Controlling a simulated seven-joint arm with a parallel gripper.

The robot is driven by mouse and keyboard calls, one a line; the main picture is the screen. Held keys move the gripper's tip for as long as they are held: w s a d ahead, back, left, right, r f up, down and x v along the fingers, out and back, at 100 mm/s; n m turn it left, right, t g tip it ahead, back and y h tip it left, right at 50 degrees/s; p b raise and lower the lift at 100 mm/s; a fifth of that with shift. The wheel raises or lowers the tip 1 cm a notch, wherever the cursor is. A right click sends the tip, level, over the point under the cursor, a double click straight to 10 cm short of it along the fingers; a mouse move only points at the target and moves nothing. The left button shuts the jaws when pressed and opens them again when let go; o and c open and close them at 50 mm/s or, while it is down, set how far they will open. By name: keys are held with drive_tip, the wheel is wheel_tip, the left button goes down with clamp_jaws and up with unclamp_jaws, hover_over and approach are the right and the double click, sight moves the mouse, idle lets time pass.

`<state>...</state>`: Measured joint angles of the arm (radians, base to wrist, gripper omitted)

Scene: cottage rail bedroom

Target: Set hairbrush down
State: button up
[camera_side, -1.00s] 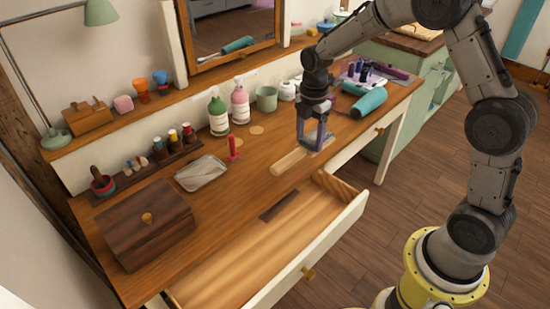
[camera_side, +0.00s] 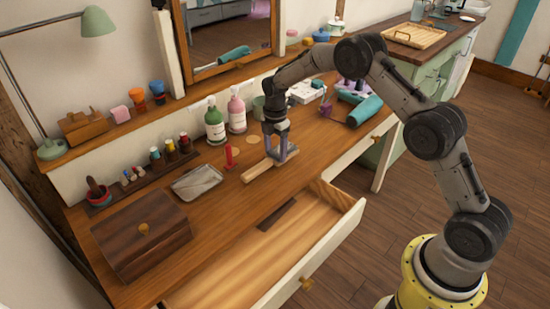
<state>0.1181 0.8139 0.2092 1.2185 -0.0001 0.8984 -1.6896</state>
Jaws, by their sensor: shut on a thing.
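The hairbrush (camera_side: 262,187) appears as a long pale wooden piece in the side view, lying level at or just above the wooden desk (camera_side: 226,210). One end points toward the front left, near the open drawer. My gripper (camera_side: 281,158) is shut on it near its far right end, pointing down. The gripper hides part of that end. I cannot see bristles, nor tell whether the brush touches the desktop.
The open drawer (camera_side: 330,215) juts out in front. A metal tray (camera_side: 197,182), a red upright item (camera_side: 231,157) and a dark wooden box (camera_side: 140,229) stand left. Bottles (camera_side: 237,114) line the back; a teal hairdryer (camera_side: 365,110) lies right.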

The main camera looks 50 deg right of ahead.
sight(275, 153)
drive_tip(key=shift+f, duration=1.6)
drive_tip(key=shift+f, duration=0.15)
drive_tip(key=o, duration=1.5)
